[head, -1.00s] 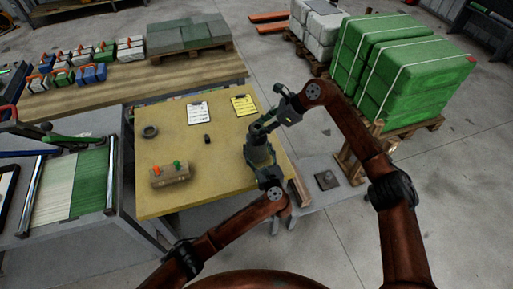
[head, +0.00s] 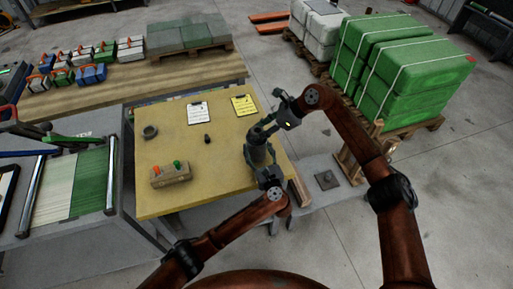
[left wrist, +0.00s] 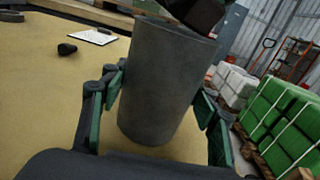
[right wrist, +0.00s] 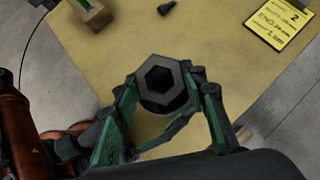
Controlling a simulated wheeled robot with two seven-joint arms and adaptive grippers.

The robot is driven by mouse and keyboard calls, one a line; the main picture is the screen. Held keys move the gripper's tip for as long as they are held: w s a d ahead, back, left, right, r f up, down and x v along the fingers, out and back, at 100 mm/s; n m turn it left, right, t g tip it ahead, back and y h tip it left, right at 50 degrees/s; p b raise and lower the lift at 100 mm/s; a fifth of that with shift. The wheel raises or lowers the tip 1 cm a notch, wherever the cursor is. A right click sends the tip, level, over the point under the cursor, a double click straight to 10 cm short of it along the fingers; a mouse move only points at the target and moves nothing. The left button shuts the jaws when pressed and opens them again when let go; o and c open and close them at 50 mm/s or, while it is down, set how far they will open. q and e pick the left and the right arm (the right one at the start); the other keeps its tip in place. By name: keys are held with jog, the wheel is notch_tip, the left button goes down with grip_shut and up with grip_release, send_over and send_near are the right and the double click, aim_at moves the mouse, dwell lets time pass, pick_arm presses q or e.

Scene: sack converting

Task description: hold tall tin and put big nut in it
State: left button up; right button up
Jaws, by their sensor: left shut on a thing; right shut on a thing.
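The tall grey tin (left wrist: 160,85) stands upright near the right side of the yellow table, and its open top shows in the head view (head: 257,155). My left gripper (head: 262,168) is shut around it, one finger on each side in the left wrist view. The big dark hexagonal nut (right wrist: 160,79) is between the fingers of my right gripper (right wrist: 161,90), with its hole facing the camera. The nut hangs over the tin's mouth; its dark underside (left wrist: 197,10) shows at the rim in the left wrist view. How far it reaches inside is hidden.
The yellow table (head: 180,202) also holds a wooden block with orange and green knobs (head: 171,174), a dark ring (head: 150,132), a small dark part (head: 207,139) and two clipboards (head: 200,113). Green sacks (head: 400,60) stand behind at right.

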jog(key=shift+f, duration=0.5)
dwell(0.3)
jog(key=o, duration=1.2)
jog(key=shift+o, duration=0.2)
jog(key=o, duration=0.5)
jog(key=shift+f, duration=0.1)
jog(key=shift+d, duration=0.1)
pick_arm(q)
jog(key=o, duration=1.3)
jog(key=shift+c, duration=0.2)
pick_arm(e)
jog(key=v, duration=1.2)
